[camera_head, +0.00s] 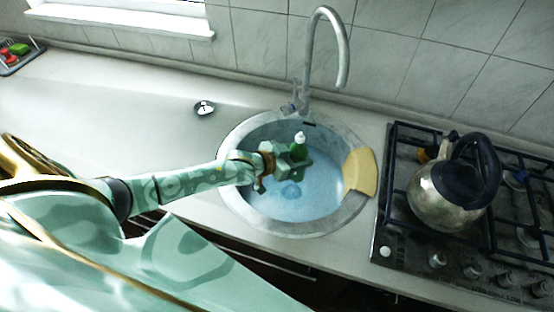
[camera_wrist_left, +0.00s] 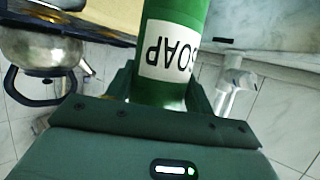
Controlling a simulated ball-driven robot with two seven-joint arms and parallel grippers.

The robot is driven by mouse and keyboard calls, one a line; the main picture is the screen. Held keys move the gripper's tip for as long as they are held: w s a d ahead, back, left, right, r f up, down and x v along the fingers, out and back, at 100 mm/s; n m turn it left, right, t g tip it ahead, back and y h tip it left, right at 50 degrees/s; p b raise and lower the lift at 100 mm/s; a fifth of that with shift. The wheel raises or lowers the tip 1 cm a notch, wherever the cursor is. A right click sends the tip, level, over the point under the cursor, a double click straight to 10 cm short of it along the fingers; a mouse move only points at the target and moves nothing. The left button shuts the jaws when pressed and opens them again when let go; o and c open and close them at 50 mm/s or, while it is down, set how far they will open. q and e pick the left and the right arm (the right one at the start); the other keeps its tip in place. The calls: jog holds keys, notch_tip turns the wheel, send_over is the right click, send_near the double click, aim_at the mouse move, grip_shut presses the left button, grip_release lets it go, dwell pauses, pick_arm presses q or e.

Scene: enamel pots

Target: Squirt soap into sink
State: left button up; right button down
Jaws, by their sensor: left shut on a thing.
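A green soap bottle with a white cap (camera_head: 300,139) is held over the round sink (camera_head: 325,190). In the left wrist view the bottle (camera_wrist_left: 172,30) shows a white label reading SOAP, upside down in that picture. My left gripper (camera_head: 288,162) is shut around the bottle, with a finger on each side of it in the left wrist view (camera_wrist_left: 165,92). The gripper hides part of the bottle in the head view. The sink basin looks bluish, with a drain (camera_head: 291,191) near its middle. My right gripper is not in view.
A tall grey faucet (camera_head: 343,55) rises behind the sink. A yellow piece (camera_head: 360,172) lies on the sink's right rim. A kettle (camera_head: 440,195) stands on the gas hob (camera_head: 388,215) at right. A small round item (camera_head: 204,108) lies on the otherwise mostly clear left counter (camera_head: 130,95).

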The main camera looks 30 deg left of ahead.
pick_arm(q)
jog(key=a+f, duration=0.1)
jog(key=a, duration=0.8)
jog(key=shift+a+f+n+y+p, duration=0.15)
jog(key=shift+a+n+y+p, duration=0.15)
jog(key=shift+a+n+p, duration=0.1)
jog(key=shift+s+d+t, duration=0.1)
jog(key=shift+t, duration=0.3)
